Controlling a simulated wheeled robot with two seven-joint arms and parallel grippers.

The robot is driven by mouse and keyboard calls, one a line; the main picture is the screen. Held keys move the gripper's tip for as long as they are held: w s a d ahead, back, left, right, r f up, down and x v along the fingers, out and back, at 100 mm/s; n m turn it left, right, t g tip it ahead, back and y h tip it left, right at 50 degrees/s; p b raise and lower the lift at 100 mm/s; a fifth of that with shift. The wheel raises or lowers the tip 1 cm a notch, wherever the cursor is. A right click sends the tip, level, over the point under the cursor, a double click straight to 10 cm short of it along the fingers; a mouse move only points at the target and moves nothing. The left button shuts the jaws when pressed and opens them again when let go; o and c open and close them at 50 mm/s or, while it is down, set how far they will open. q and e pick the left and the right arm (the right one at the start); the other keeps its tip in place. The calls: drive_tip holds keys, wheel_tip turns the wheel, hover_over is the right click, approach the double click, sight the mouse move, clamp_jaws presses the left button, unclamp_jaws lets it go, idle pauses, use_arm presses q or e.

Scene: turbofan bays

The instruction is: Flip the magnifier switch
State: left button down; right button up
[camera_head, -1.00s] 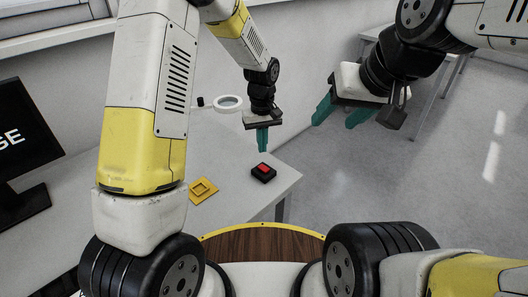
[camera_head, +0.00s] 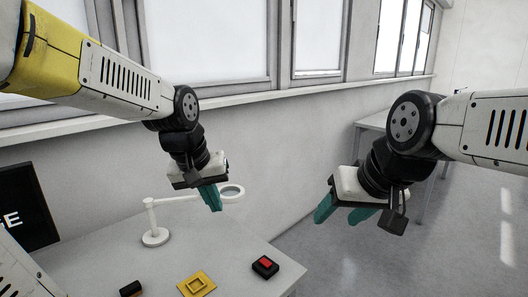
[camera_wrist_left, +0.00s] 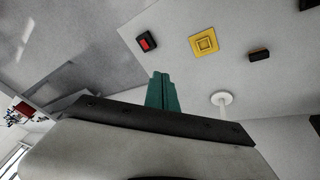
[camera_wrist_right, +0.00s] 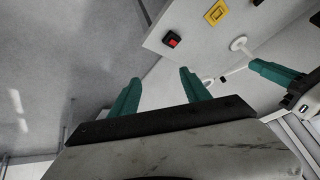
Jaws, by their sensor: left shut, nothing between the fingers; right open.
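The magnifier is a white ring lens (camera_head: 231,193) on a thin arm, rising from a round white base (camera_head: 155,238) on the grey table. Its base also shows in the left wrist view (camera_wrist_left: 221,98). My left gripper (camera_head: 211,199) is shut and empty, in the air with its fingers overlapping the lens edge in the head view; contact cannot be told. A black box with a red top (camera_head: 265,266) sits near the table's right edge, apart from the gripper. My right gripper (camera_head: 339,216) is open and empty, right of the table. I cannot make out a switch on the magnifier.
A yellow square plate (camera_head: 197,284) and a small dark block (camera_head: 131,289) lie on the table. A black monitor (camera_head: 27,210) stands at the left. A wall with windows (camera_head: 205,40) runs behind. Open floor (camera_head: 430,235) lies right of the table.

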use_arm(q)
drive_tip(key=s+a+r+m+t, duration=0.1)
drive_tip(key=s+a+r+t, duration=0.1)
drive_tip(key=s, duration=0.7)
drive_tip(key=shift+s+a+r, duration=0.15)
drive_tip(key=shift+a+r, duration=0.3)
use_arm(e)
drive_tip(key=shift+c, duration=0.2)
